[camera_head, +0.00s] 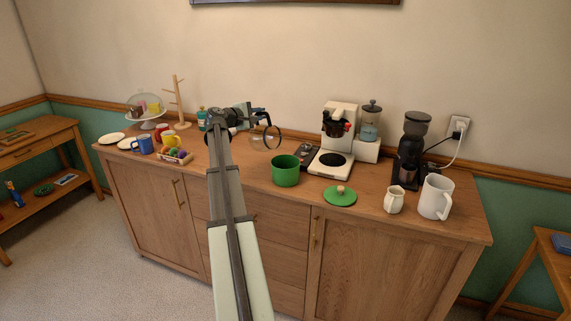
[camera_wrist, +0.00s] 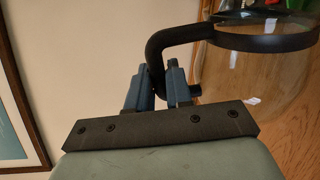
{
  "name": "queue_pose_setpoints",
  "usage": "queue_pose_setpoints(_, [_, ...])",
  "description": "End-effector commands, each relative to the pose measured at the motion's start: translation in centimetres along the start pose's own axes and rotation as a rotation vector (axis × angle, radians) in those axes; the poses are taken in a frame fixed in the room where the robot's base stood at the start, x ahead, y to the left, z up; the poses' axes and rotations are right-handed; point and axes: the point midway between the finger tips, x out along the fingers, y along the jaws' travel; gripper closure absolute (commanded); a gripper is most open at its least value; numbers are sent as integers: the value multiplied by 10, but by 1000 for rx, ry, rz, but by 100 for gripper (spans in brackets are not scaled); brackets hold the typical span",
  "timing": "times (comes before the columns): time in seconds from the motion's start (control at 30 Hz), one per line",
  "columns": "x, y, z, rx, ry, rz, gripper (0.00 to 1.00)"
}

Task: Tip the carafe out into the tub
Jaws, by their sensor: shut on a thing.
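The glass carafe (camera_head: 259,146) has a black rim band and a black handle. My gripper (camera_head: 257,115) is shut on the handle, which shows between the blue fingers (camera_wrist: 170,88) in the wrist view. The carafe (camera_wrist: 245,82) is held up off the counter and looks tilted, its black rim turned toward the right. The glass looks clear; I cannot tell whether anything is in it. The green tub (camera_head: 285,173) stands upright and open on the counter, below and slightly right of the carafe in the head view. Its bottom is hidden.
A green lid (camera_head: 340,196) lies right of the tub. Behind it is a white coffee machine (camera_head: 333,153). A grinder (camera_head: 411,150), small jug (camera_head: 394,200) and white pitcher (camera_head: 436,197) stand at right. Mugs (camera_head: 143,145) and a basket (camera_head: 175,156) are at left.

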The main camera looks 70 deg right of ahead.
Motion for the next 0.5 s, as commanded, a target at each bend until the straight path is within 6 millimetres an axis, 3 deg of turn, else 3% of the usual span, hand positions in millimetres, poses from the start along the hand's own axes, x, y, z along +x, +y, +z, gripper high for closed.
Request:
queue_pose_setpoints(0.27, [1,-3,-6,-50,-13,0,100])
queue_pose_setpoints(0.5, [3,-12,-27,-193,-41,0,100])
